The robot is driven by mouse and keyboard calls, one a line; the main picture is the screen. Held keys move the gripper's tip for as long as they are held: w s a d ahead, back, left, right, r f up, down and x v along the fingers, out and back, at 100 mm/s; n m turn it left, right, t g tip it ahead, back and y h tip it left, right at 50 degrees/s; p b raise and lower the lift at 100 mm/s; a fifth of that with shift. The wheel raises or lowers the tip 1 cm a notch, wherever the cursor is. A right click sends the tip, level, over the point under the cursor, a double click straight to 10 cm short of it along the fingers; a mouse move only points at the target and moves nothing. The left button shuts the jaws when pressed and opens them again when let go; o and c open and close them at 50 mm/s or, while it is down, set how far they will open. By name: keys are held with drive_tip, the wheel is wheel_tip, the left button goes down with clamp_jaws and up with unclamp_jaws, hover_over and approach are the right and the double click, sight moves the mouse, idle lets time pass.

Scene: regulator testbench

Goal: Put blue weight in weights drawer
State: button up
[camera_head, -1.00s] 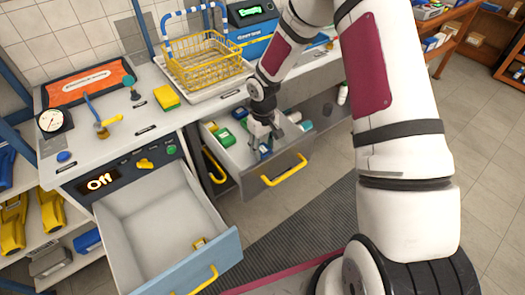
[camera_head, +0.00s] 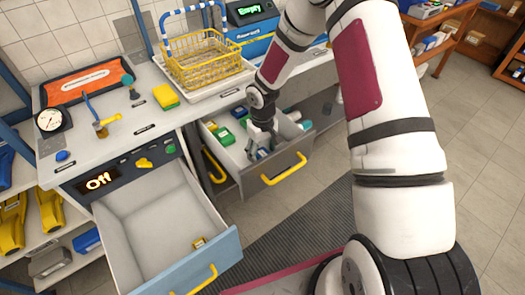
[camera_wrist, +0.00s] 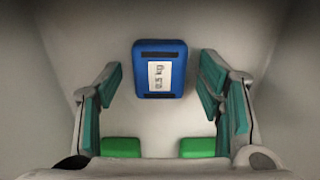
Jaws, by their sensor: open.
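In the head view my gripper mostly hides the weight. Two green blocks (camera_wrist: 204,147) show at the bottom of the wrist view. Which drawer is the weights drawer is not labelled legibly.
A second open drawer (camera_head: 150,222) with a light-blue front holds a small yellow item (camera_head: 199,242). Green boxes (camera_head: 224,136) and a white box (camera_head: 297,117) lie in the grey-fronted drawer. A yellow wire basket (camera_head: 207,65) stands on the bench above.

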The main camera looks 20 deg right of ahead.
wheel_tip(320, 180, up, 13)
wheel_tip(320, 180, up, 10)
drive_tip(key=h, duration=0.1)
hover_over(263, 154)
drive_tip(key=s+d, duration=0.1)
drive_tip(key=s, duration=0.3)
drive_tip(key=s+d+r+m+t, duration=0.1)
drive_tip(key=s+r, duration=0.6)
drive_tip(key=r, duration=0.1)
drive_tip(key=s+a+r+m+t, duration=0.1)
drive_tip(key=s+r, duration=0.2)
drive_tip(key=s, duration=0.7)
drive_tip(key=s+a+r+m+t+y, duration=0.1)
drive_tip(key=s+r, duration=0.2)
drive_tip(key=s, duration=0.7)
drive_tip(key=shift+s+r+m+p, duration=0.2)
drive_tip(key=shift+r+m+p, duration=0.1)
drive_tip(key=shift+r, duration=0.1)
